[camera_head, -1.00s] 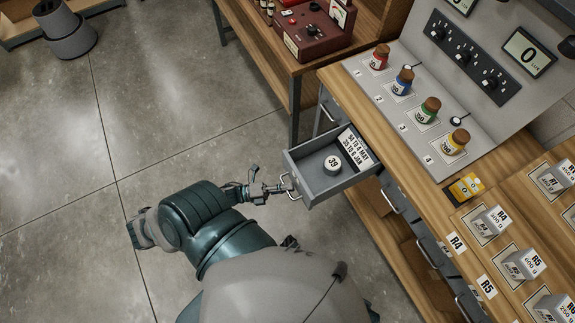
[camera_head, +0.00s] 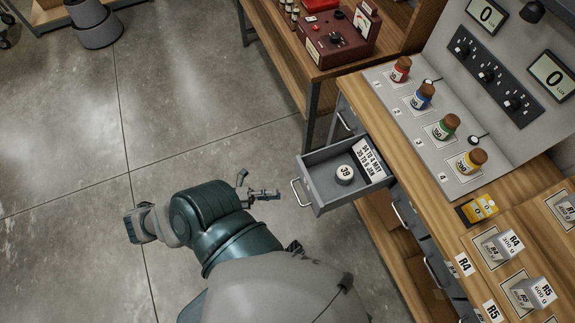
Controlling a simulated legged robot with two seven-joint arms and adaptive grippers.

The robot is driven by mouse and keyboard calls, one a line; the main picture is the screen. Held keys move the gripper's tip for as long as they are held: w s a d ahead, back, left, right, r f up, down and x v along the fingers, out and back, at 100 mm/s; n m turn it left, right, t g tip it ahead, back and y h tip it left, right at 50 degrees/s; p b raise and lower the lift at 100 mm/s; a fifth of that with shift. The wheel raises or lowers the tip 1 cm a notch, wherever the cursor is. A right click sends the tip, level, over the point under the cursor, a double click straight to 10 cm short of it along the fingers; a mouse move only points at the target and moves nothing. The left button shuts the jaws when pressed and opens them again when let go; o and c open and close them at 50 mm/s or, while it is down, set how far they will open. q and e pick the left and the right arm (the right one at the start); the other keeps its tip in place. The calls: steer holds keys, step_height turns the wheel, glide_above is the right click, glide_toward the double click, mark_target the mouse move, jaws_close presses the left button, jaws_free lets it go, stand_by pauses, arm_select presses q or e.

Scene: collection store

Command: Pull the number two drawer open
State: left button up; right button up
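A grey drawer (camera_head: 320,199) stands pulled out from the front of the wooden bench (camera_head: 408,165). It is second from the far end of the row; no number shows on it. Inside lie a round white piece marked 39 (camera_head: 344,174) and a printed card (camera_head: 369,158). Its wire handle (camera_head: 296,192) is on the front face. My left gripper (camera_head: 256,186) is just left of the handle, apart from it, with its fingers spread and nothing between them. My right gripper is out of view.
Other drawer handles show along the bench front, one (camera_head: 345,121) beyond the open drawer and one (camera_head: 401,214) nearer. Several coloured jars stand on the grey panel (camera_head: 411,139). A side table (camera_head: 310,62) holds a red instrument (camera_head: 338,38).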

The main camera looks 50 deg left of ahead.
arm_select(q)
steer(key=shift+v, duration=1.7)
steer(key=shift+w+f, duration=0.1)
